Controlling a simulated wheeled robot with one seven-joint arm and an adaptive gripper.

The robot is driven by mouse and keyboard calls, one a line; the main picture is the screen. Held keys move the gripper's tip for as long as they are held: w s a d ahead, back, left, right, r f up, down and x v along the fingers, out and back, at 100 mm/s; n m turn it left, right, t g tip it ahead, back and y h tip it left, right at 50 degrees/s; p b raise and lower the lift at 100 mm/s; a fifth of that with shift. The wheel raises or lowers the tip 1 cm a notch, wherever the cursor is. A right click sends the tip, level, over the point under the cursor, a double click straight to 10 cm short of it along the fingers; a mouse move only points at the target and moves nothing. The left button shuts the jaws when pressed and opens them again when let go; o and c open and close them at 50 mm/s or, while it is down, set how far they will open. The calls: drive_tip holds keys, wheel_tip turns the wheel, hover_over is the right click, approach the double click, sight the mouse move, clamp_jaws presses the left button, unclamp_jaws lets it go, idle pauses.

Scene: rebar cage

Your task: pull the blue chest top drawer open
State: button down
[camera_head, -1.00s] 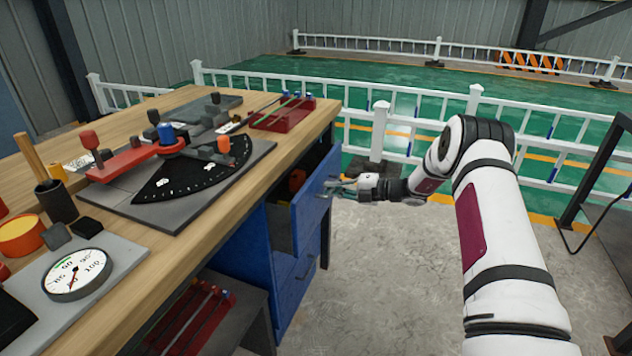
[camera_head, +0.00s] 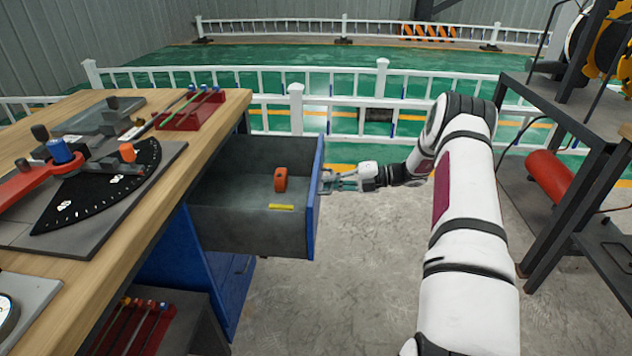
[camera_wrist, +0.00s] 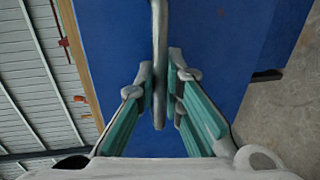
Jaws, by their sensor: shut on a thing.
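The blue chest (camera_head: 228,285) stands under the wooden workbench. Its top drawer (camera_head: 250,232) is pulled well out, showing a grey inside with an orange block (camera_head: 280,179) and a yellow bar (camera_head: 281,207) in it. My gripper (camera_head: 326,181) is at the outer side of the drawer's blue front (camera_head: 317,200). In the wrist view, the fingers (camera_wrist: 160,95) are closed around the grey bar handle (camera_wrist: 159,60), with the blue front behind it. The handle is mostly hidden by my gripper in the head view.
The workbench top (camera_head: 190,165) holds a dial plate and a red rack (camera_head: 190,108). A dark metal stand (camera_head: 575,140) with a red cylinder (camera_head: 549,176) is at the right. White railings (camera_head: 296,110) run behind. The concrete floor beyond the drawer front is clear.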

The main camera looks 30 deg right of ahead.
drive_tip(key=shift+s+d, duration=0.3)
drive_tip(key=shift+d, duration=0.15)
drive_tip(key=c, duration=1.7)
unclamp_jaws()
drive_tip(key=shift+d, duration=0.1)
drive_tip(key=v, duration=1.2)
